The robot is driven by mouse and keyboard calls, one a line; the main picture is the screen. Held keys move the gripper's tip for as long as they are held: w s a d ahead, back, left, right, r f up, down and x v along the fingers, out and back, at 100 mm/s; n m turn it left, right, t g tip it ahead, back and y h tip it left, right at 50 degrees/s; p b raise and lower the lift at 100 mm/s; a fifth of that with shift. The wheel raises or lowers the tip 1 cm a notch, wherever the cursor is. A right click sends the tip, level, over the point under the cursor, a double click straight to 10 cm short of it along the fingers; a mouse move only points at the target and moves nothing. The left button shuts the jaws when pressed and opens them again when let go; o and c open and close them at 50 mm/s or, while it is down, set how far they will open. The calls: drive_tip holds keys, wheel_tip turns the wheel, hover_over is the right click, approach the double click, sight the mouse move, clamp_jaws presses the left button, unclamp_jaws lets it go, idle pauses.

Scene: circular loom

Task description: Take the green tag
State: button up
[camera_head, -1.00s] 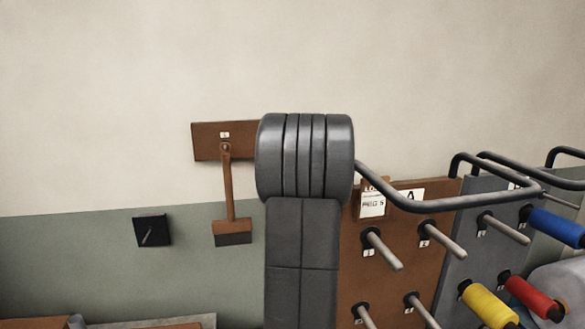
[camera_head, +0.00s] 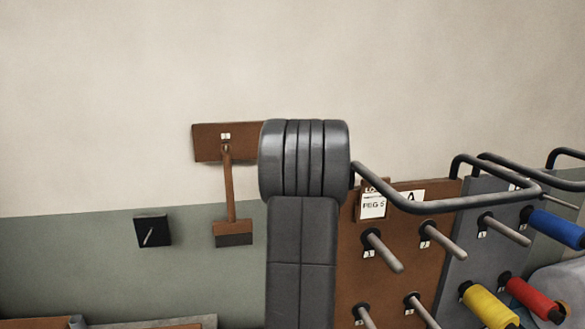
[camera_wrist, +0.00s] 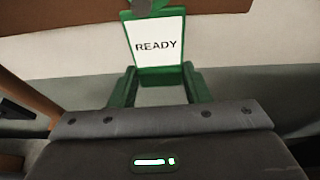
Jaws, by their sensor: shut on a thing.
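The green tag (camera_wrist: 158,44) has a green rim and a white face reading READY. It stands upright ahead of my wrist in the wrist view. My gripper (camera_wrist: 161,78) is shut on the tag's lower part, with a finger at each side. In the head view my arm hides both the tag and the gripper.
A brown wall board (camera_head: 210,142) carries a hanging brush (camera_head: 232,228). A small black box (camera_head: 153,231) is on the wall to the left. At right are a brown peg panel (camera_head: 400,270), bent grey rails (camera_head: 440,207), and yellow (camera_head: 489,305), red (camera_head: 532,297) and blue (camera_head: 558,228) spools.

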drive_tip(key=shift+s+r, duration=0.1)
drive_tip(key=shift+s, duration=0.05)
drive_tip(key=shift+s+d+r, duration=0.15)
drive_tip(key=shift+s, duration=0.3)
drive_tip(key=shift+s+d+r+b, duration=0.1)
drive_tip(key=shift+s+d+b, duration=0.1)
drive_tip(key=shift+s, duration=0.7)
drive_tip(key=shift+s+d+r+b, duration=0.15)
drive_tip(key=shift+s+b, duration=0.1)
drive_tip(key=shift+s, duration=0.65)
drive_tip(key=shift+s+d+r+b, duration=0.1)
drive_tip(key=shift+s+d+b, duration=0.1)
drive_tip(key=shift+s, duration=0.7)
drive_tip(key=shift+f, duration=0.1)
